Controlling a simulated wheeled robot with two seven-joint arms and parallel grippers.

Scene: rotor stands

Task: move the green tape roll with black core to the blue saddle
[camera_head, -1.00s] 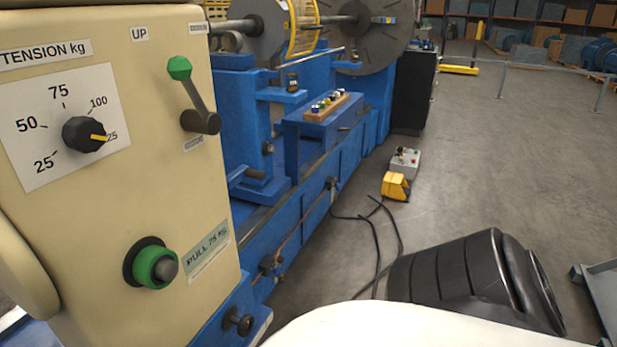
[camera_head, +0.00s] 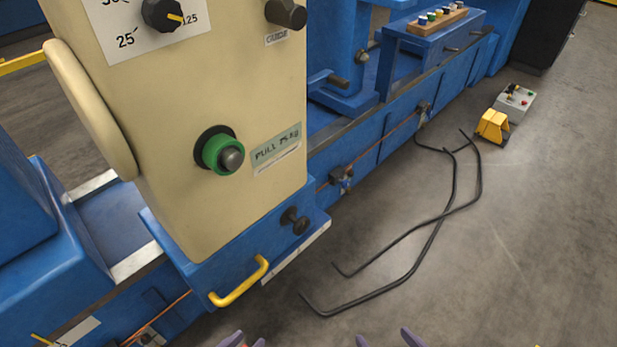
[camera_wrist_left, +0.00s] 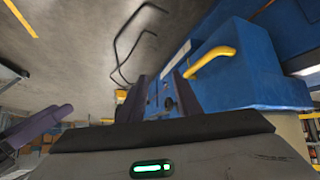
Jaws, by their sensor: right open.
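In the head view, a small wooden rack (camera_head: 437,24) with several small coloured pieces stands on a blue stand (camera_head: 400,42) at the top right. One piece on it looks greenish, but it is too small to tell whether it is the green tape roll. Left of this stand is a blue upright bracket (camera_head: 337,60); I cannot tell which blue part is the saddle. My left gripper (camera_head: 241,342) shows only its purple fingertips at the bottom edge; its fingers are apart and empty in the left wrist view (camera_wrist_left: 160,100). My right gripper (camera_head: 386,340) is open and empty at the bottom edge.
A yellow handle (camera_head: 240,282) sticks out below. Black cables (camera_head: 430,235) and a yellow pedal (camera_head: 492,125) lie on the floor; floor at right is clear.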

